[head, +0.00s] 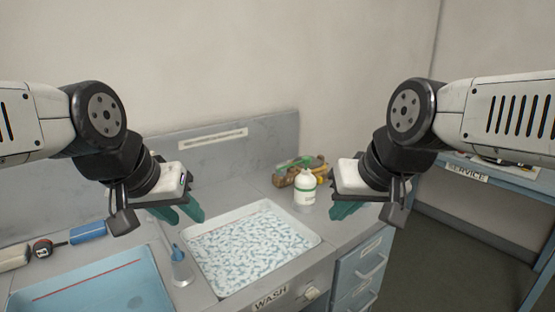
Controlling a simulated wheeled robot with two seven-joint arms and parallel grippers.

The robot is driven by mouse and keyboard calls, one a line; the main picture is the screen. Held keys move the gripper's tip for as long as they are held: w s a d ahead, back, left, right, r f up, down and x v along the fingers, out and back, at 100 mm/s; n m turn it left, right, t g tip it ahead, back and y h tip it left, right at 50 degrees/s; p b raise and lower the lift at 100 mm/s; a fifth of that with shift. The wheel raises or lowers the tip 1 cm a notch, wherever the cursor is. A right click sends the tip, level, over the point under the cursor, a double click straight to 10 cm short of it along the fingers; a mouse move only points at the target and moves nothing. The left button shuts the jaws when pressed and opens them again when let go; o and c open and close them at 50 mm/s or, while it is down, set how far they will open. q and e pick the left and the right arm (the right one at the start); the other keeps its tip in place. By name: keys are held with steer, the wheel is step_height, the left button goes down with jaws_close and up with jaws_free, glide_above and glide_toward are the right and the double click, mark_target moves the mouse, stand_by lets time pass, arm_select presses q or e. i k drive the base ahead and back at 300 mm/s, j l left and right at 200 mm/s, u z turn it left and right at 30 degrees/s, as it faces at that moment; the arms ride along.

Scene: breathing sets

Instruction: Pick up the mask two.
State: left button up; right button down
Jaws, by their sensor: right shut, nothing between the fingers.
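I cannot pick out mask two for certain in the head view. My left gripper (180,213), with teal fingers, hangs above the left rim of a white tray; I cannot tell whether its fingers are parted. My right gripper (345,210), also teal-fingered, is shut and empty above the counter, right of a white bottle. A brown, yellow and green bundle (300,172) lies behind the bottle at the wall; its details are too small to name.
The white tray (203,262) with a blue-white speckled inside sits on the counter. The white bottle (305,190) stands behind right. A blue service table (490,172) is at right.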

mark_target(318, 168)
steer(key=u, duration=0.4)
steer(key=l+u, duration=0.4)
steer(key=i+l+u, duration=0.1)
steer(key=u, duration=0.3)
steer(key=l+u, duration=0.1)
steer(key=l, duration=0.35)
steer(key=k+l+u, duration=0.1)
steer(key=l, duration=0.35)
steer(key=k+l+u, duration=0.1)
steer(key=l, duration=0.35)
steer(key=l+u, duration=0.1)
steer(key=l, duration=0.35)
steer(key=k, duration=0.05)
